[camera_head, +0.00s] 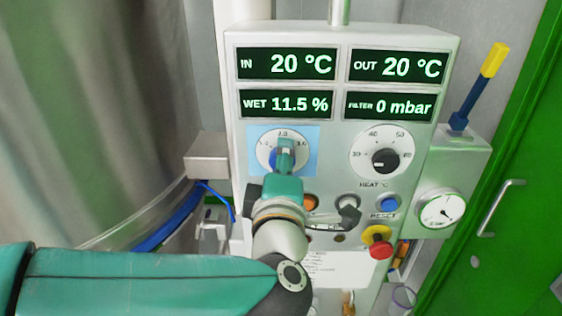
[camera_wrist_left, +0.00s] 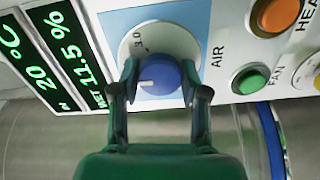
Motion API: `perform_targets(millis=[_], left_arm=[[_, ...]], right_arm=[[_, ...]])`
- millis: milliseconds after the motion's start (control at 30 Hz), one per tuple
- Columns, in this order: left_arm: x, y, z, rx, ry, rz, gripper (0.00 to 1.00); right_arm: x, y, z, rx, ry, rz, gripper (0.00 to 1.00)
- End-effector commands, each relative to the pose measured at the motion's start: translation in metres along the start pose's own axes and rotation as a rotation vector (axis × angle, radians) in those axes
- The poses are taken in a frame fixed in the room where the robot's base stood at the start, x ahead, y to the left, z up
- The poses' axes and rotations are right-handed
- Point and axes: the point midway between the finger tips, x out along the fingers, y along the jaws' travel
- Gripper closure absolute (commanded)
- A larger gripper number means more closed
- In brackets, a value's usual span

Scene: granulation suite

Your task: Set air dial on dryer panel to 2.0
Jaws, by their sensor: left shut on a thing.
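The air dial is a blue knob (camera_wrist_left: 158,76) on a round white scale (camera_head: 266,148), set in a light-blue square on the dryer panel (camera_head: 335,165). My left gripper (camera_head: 285,160) is shut on the knob, with one finger on each side of it in the left wrist view (camera_wrist_left: 159,80). In that view the knob's white pointer mark points left, towards the displays, so roughly to the top of the scale. The exact reading cannot be told. In the head view the gripper hides most of the knob. My right gripper is not in view.
The heat dial (camera_head: 384,161) is right of the air dial. Below are an orange button (camera_head: 310,202), a blue reset button (camera_head: 389,204) and a red emergency stop (camera_head: 380,247). Displays (camera_head: 287,65) sit above. A gauge (camera_head: 441,209) is at right, a steel vessel (camera_head: 90,120) at left.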

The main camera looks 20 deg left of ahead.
Motion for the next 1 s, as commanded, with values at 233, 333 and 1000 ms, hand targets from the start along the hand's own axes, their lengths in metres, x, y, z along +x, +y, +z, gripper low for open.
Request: perform_targets(millis=[233, 333, 1000], left_arm=[[-0.001, -0.006, 0.003, 0.006, -0.007, -0.014, 0.90], [-0.001, -0.006, 0.003, 0.006, -0.007, -0.013, 0.40], [-0.031, -0.001, 0.002, 0.000, -0.007, -0.001, 0.30]], right_arm=[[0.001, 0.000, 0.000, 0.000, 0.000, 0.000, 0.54], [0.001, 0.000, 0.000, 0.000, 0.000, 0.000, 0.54], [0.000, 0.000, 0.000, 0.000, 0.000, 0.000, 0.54]])
